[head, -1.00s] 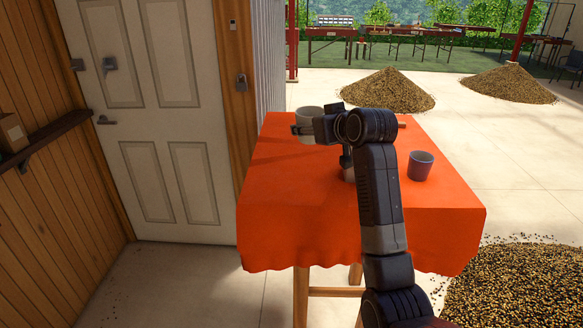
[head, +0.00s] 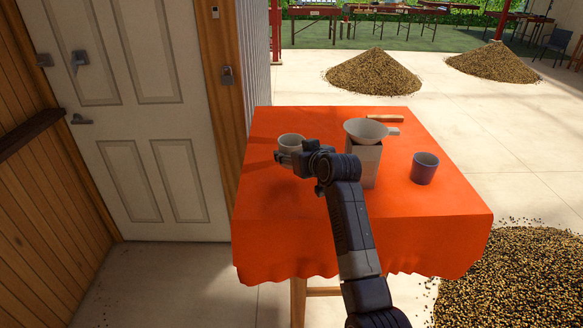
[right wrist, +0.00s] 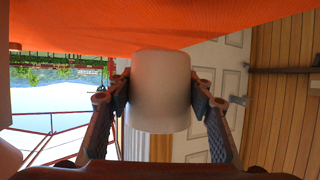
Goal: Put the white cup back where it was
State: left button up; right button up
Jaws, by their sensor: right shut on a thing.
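The white cup (head: 291,142) is at the left side of the orange-covered table (head: 290,215) in the head view. My right gripper (head: 283,158) is shut on it, with the arm reaching in from the front. In the right wrist view the cup (right wrist: 160,92) sits between the two fingers of the gripper (right wrist: 159,95), one finger on each side. The picture there is upside down, with the orange cloth (right wrist: 90,25) along the top. The cup is close to the cloth; I cannot tell whether it touches. My left gripper is out of view.
A white funnel-shaped dripper (head: 366,129) with a handle sits on a grey square container (head: 366,165) right of my gripper. A purple-grey cup (head: 424,168) stands farther right. A wooden-coloured stick (head: 385,118) lies behind. The cloth's front left is clear.

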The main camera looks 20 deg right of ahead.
aim_at(292, 181)
notch_tip(292, 181, down, 3)
jog(key=shift+r, duration=0.2)
notch_tip(292, 181, down, 3)
jog(key=shift+f+p, duration=0.2)
jog(key=shift+p, duration=0.4)
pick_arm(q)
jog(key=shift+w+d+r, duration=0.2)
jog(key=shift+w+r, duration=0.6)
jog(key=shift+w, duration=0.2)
pick_arm(e)
jog(key=shift+f, duration=0.2)
jog(key=o, duration=1)
jog(key=shift+o, duration=1.4)
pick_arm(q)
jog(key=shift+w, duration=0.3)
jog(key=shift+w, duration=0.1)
pick_arm(e)
jog(key=shift+s, duration=0.1)
